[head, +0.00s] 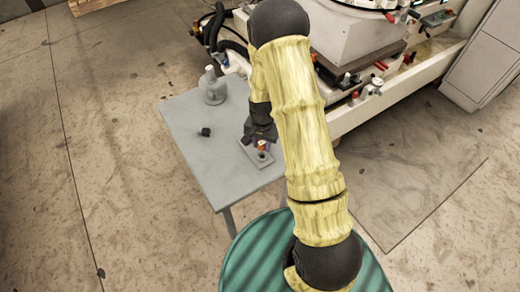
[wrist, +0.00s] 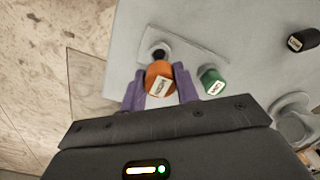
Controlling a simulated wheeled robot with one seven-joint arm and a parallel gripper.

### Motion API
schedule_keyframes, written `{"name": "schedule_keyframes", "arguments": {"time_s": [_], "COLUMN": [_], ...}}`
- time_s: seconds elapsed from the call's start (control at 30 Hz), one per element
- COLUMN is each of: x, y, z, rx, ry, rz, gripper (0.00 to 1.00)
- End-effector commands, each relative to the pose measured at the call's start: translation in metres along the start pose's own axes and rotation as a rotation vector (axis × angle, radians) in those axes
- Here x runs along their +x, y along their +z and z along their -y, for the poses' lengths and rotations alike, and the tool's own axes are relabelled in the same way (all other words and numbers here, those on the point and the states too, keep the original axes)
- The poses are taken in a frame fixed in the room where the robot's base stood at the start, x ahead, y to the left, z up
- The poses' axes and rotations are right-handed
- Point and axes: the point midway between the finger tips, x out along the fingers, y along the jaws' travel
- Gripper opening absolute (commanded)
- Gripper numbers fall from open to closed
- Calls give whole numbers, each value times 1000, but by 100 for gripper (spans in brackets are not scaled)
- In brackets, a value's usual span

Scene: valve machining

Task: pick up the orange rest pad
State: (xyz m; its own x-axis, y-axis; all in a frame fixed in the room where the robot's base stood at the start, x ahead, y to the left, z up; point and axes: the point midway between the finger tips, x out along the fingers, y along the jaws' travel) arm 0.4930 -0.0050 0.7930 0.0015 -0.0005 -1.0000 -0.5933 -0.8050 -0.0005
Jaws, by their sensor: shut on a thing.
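The orange rest pad (wrist: 160,80) is a small orange cylinder with a white label, between the purple fingers of my gripper (wrist: 161,90) in the wrist view. The fingers are shut on its sides. I cannot tell whether the pad touches the plate.
The grey table (head: 190,120) also holds a small black labelled piece (head: 205,132) and a grey bottle-shaped part (head: 212,86). A round metal fitting (wrist: 157,52) with a dark centre is just beyond the orange pad. A large machine (head: 365,50) stands beyond the table at right.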

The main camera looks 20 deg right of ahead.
Motion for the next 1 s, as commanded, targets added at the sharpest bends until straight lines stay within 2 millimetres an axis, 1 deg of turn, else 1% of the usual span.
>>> {"name": "schedule_keyframes", "arguments": {"time_s": [0.03,0.1,0.2,0.3,0.43,1.0], "x": [-11,-23,-38,-47,-51,-51], "y": [-1,-1,0,2,3,3], "z": [0,0,2,3,4,3], "rx": [1,0,-3,-6,-9,-8], "ry": [-2,-2,-1,0,1,1], "rz": [-4,-3,-2,0,1,2], "gripper": [6,6,6,6,6,6]}}
